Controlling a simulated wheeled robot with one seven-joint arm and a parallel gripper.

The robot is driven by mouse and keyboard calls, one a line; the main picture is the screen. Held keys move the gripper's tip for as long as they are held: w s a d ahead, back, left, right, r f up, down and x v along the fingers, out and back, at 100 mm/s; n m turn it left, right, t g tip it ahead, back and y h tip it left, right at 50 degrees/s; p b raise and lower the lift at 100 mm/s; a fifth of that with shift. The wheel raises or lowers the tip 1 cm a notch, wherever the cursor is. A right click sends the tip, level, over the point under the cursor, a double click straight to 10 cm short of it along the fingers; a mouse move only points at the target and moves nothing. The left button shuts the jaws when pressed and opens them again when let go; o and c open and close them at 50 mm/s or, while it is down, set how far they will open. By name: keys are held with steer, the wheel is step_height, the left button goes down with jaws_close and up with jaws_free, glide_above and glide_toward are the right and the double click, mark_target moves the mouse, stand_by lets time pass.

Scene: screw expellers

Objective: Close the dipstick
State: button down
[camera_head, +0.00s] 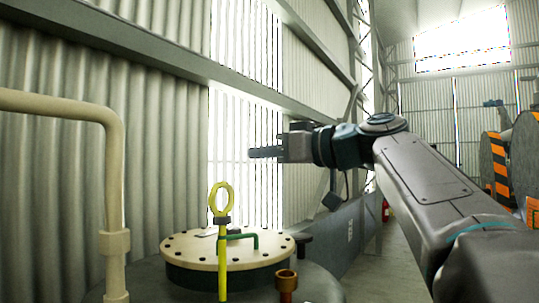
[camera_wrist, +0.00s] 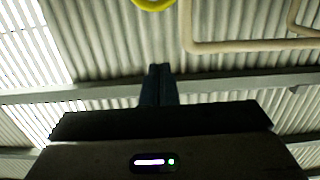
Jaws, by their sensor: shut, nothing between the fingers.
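The dipstick (camera_head: 222,240) is a yellow rod with a ring handle on top, standing upright in front of the round tank lid in the head view. A dark collar sits just below the ring. Part of the yellow ring (camera_wrist: 153,4) shows at the top edge of the wrist view. My gripper (camera_head: 252,153) is shut and empty, pointing left, above and to the right of the ring and apart from it. Its fingers (camera_wrist: 158,72) are together in the wrist view. The dipstick's lower end is cut off by the frame.
The cream bolted lid (camera_head: 180,248) with a green handle (camera_head: 254,238) covers the tank. A brown pipe stub (camera_head: 287,282) stands at the front. A beige pipe (camera_head: 117,170) rises at left. A corrugated wall is behind.

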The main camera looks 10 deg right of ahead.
steer(key=p+x, duration=0.2)
steer(key=x, duration=0.4)
glide_above(225, 247)
steer(key=v, duration=0.2)
steer(key=shift+f, duration=2.05)
steer(key=shift+s+b, duration=0.1)
steer(key=shift+b, duration=0.25)
steer(key=shift+f, duration=0.1)
step_height(225, 247, down, 18)
steer(key=b, duration=2.1)
steer(key=shift+f, duration=0.3)
steer(key=r+p, duration=0.2)
steer(key=r, duration=0.1)
steer(key=r+p, duration=0.1)
steer(key=shift+s+d+r, duration=0.2)
steer(key=shift+d+r, duration=0.1)
steer(key=shift+d, duration=0.05)
steer(key=b+v, duration=0.1)
steer(key=v, duration=0.9)
